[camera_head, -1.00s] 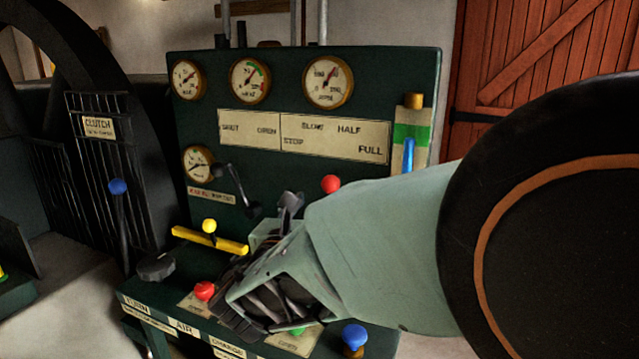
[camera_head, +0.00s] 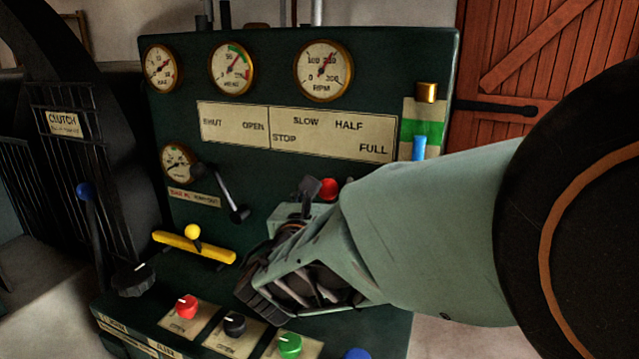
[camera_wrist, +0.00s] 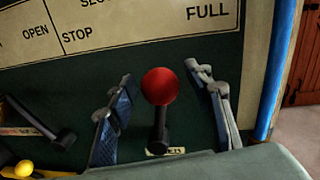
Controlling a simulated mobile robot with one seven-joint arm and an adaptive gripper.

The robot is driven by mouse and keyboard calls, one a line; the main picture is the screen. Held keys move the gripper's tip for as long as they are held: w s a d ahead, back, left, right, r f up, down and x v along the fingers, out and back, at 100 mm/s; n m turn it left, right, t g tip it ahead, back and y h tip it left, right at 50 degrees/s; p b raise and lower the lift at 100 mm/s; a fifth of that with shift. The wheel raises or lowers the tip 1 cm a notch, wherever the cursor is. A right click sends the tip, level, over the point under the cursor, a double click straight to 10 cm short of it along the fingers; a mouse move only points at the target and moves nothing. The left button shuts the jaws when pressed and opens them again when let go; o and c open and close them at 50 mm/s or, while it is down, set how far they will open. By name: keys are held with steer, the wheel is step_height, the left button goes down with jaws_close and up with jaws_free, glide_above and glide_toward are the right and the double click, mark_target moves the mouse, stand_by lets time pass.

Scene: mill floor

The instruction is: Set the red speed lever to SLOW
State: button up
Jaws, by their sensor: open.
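The red speed lever shows in the wrist view as a red ball (camera_wrist: 160,86) on a short black stem, standing up in front of the dark green panel. In the head view its red ball (camera_head: 328,189) peeks out behind my gripper; its stem is hidden there. My gripper (camera_wrist: 161,90) is open, with one finger to the left of the ball and one to the right, gaps showing on both sides. The label plate (camera_head: 318,140) above carries SLOW and HALF at the top, STOP at lower left and FULL at lower right.
A black crank lever (camera_head: 225,195) and a yellow-knobbed handle (camera_head: 193,243) lie left of my gripper. Red (camera_head: 187,306), black (camera_head: 235,323) and green (camera_head: 290,345) knobs sit below it. A blue-and-green gauge column (camera_head: 422,130) stands right of the plate.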

steer(key=shift+s, duration=0.1)
steer(key=shift+c, duration=0.2)
jaws_close()
steer(key=shift+r, duration=0.1)
steer(key=shift+a+r+p, duration=0.15)
steer(key=shift+a+p, duration=0.05)
steer(key=shift+p, duration=0.3)
steer(key=w+a+n+p, duration=0.2)
steer(key=a+n+p, duration=0.3)
steer(key=p, duration=0.1)
steer(key=shift+w+a+f+g, duration=0.2)
steer(key=shift+w+a+g, duration=0.05)
steer(key=shift+g, duration=0.15)
